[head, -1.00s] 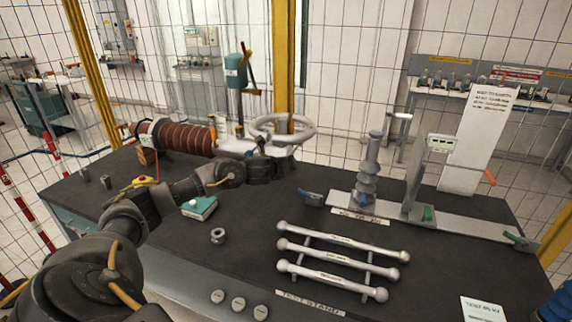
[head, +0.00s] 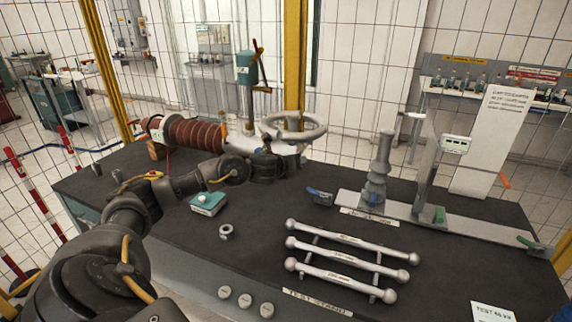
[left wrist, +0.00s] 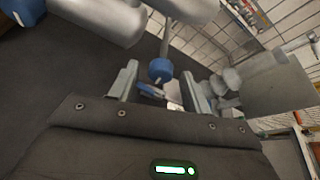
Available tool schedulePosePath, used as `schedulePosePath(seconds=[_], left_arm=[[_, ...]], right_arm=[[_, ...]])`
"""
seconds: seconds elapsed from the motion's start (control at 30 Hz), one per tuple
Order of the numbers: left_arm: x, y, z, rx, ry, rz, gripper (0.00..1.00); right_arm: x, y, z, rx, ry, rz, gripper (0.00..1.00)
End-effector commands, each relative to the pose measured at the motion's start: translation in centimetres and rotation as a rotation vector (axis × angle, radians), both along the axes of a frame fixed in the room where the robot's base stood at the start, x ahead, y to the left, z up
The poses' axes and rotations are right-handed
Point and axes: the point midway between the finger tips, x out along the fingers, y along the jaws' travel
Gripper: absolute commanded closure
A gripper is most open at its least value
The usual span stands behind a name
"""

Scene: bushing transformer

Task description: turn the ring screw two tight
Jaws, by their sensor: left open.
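The brown ribbed bushing (head: 195,134) lies along the back left of the table, with a pale ring (head: 300,121) at its right end. My left gripper (head: 275,166) is just below and in front of that ring, and its fingertips are hard to make out there. In the left wrist view my left gripper (left wrist: 156,86) is open. A blue knob (left wrist: 160,70) on a grey stem shows between and beyond its fingers, apparently apart from them. A second blue end (left wrist: 18,18) shows at the upper left. I cannot tell which part is ring screw two. My right gripper is out of view.
The dark table (head: 255,268) holds a teal box (head: 207,204), a metal nut (head: 226,232) and three pale rods (head: 345,262). A grey ribbed insulator (head: 378,170) stands on a plate at right. A wire fence and yellow posts (head: 294,55) stand behind the table.

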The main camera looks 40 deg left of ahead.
Motion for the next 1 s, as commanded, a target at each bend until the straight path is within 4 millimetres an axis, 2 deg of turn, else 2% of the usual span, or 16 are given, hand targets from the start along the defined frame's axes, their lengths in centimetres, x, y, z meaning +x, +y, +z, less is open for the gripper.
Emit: schedulePosePath(seconds=[0.2,0.4,0.6,1.0], left_arm=[[-4.2,-0.9,1.7,0.006,0.000,-0.002,0.52],[-6.8,-1.5,2.8,0.003,0.000,0.000,0.52],[-7.7,-1.8,3.1,0.002,0.001,0.000,0.52],[-7.7,-1.8,3.1,0.000,0.000,0.001,0.52]], right_arm=[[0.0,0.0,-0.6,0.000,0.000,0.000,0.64],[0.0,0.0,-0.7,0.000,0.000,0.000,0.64],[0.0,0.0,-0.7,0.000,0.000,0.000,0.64],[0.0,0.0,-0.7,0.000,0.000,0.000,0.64]])
